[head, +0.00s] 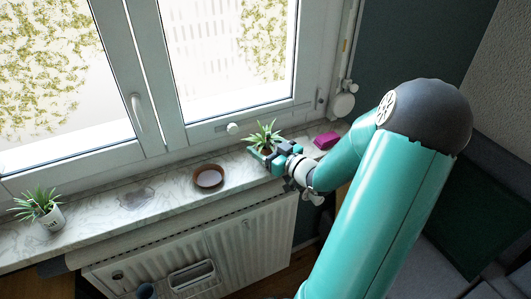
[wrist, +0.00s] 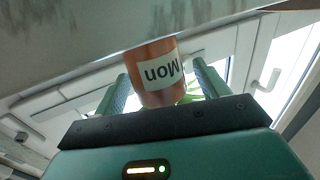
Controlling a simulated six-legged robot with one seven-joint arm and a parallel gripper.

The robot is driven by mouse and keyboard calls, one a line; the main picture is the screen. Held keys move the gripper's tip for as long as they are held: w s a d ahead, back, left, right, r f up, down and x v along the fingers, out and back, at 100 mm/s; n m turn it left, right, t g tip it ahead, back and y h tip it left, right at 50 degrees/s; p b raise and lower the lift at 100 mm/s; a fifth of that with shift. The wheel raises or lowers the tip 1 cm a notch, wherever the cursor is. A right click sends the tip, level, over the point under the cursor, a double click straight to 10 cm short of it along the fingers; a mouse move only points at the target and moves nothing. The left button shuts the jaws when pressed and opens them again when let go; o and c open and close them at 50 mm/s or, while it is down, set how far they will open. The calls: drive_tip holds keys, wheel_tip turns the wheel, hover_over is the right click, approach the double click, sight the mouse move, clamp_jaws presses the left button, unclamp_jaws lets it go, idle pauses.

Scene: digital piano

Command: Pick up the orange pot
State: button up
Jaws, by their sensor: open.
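The orange pot (wrist: 158,72) has a pale label reading "Mon", upside down in the wrist view. It stands upright on the marble windowsill. In the head view its green spiky plant (head: 264,136) shows above my gripper (head: 274,157), and the pot itself is mostly hidden there. In the wrist view my open gripper (wrist: 160,76) has one finger on each side of the pot. A gap shows beside the left finger; I cannot tell whether the right finger touches.
A brown saucer (head: 209,177) lies on the sill (head: 172,194) left of my gripper. A white potted plant (head: 50,217) is at far left. A magenta block (head: 326,140) lies to the right. The window (head: 225,62) rises close behind; a radiator (head: 240,243) is below.

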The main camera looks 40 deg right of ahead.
drive_tip(key=c, duration=1.2)
drive_tip(key=shift+w+r, duration=0.1)
drive_tip(key=shift+r, duration=0.1)
